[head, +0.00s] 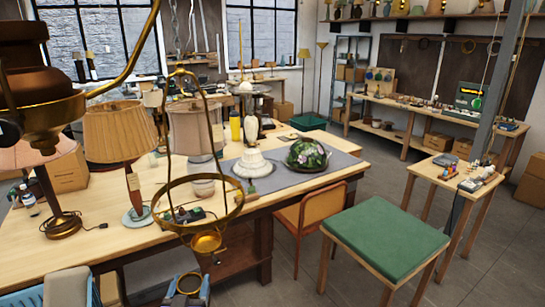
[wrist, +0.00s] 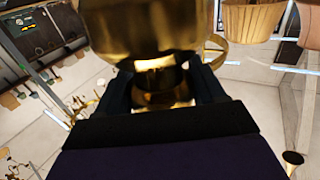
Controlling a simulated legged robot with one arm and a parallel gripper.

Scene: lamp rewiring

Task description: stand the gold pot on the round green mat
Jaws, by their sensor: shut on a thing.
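My gripper (head: 190,292) is low in the head view, in front of the workbench's near edge. It is shut on a gold pot, whose round gold rim shows between the fingers. In the wrist view the shiny gold pot (wrist: 150,28) fills the top middle, and its narrower part sits between the dark fingers of my gripper (wrist: 162,90). The pot is off any surface. I cannot make out a round green mat in either view.
A hanging brass lamp frame (head: 235,205) with a ring and small cup is close in front. The wooden workbench (head: 110,250) holds several lamps and a stained-glass shade (head: 308,153). A square green-topped stool (head: 385,238) is clear.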

